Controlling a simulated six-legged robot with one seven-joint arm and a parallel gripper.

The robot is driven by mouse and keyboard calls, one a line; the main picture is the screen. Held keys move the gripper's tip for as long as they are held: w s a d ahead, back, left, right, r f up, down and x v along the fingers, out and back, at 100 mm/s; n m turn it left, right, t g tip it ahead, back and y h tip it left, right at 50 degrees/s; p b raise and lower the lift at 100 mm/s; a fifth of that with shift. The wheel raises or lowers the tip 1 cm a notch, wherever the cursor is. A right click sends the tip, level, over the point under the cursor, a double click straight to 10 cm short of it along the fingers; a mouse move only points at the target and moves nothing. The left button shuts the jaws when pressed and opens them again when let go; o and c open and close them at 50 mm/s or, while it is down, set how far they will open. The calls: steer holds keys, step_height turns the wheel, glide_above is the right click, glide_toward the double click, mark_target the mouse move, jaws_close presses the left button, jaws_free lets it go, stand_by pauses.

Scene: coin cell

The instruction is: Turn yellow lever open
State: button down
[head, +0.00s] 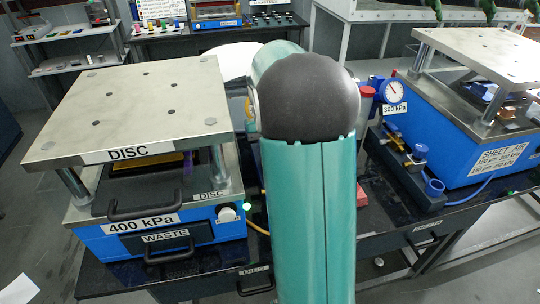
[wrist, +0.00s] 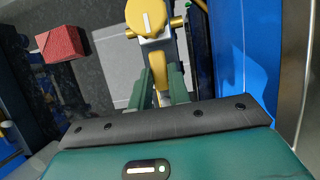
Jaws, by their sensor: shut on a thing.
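The yellow lever (wrist: 158,64) shows in the wrist view, extending down from a round yellow cap (wrist: 147,18) with a white line on it. My gripper (wrist: 161,84) has its two green fingers on either side of the lever and is shut on it. The lever's near end is hidden between the fingers. In the head view my own green arm with its dark joint covers the middle, and the gripper and lever are hidden behind it.
The blue DISC press (head: 150,228) stands left of my arm, and the blue SHEET AIR press (head: 440,120) stands right. A pressure gauge (head: 392,90) and brass fittings (head: 405,155) sit near the arm. In the wrist view a red block (wrist: 61,44) lies left of the gripper.

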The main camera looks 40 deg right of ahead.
steer(key=c, duration=1.3)
jaws_free()
steer(key=v, duration=1.4)
steer(key=shift+d+f, duration=0.1)
